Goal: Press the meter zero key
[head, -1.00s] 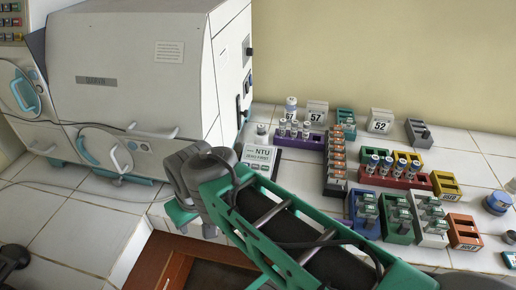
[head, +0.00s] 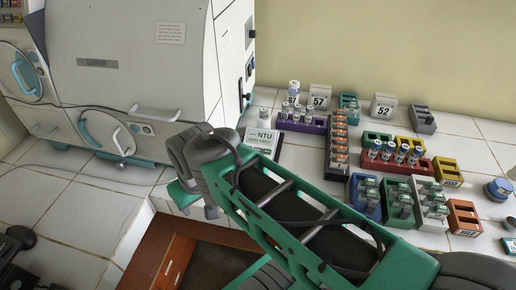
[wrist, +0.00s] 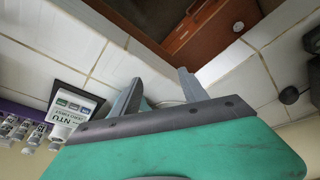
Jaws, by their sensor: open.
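The meter (head: 262,138) is a small pale box marked NTU on a dark base, on the tiled bench right of the big incubator. It also shows in the wrist view (wrist: 66,127), upside down, with a row of small keys (wrist: 73,105) in grey, green and blue tones. Which key is the zero key is too small to read. My gripper (head: 193,205) is left of and nearer than the meter, by the bench's front edge. In the wrist view, my gripper's two grey fingers (wrist: 160,78) are apart and empty, right of the meter and not touching it.
The incubator (head: 130,60) stands at the left. Coloured racks with vials, such as the purple rack (head: 302,122) and red rack (head: 398,172), fill the bench right of the meter. A brown drawer unit (head: 185,255) lies below the bench edge. Tiles left of my gripper are clear.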

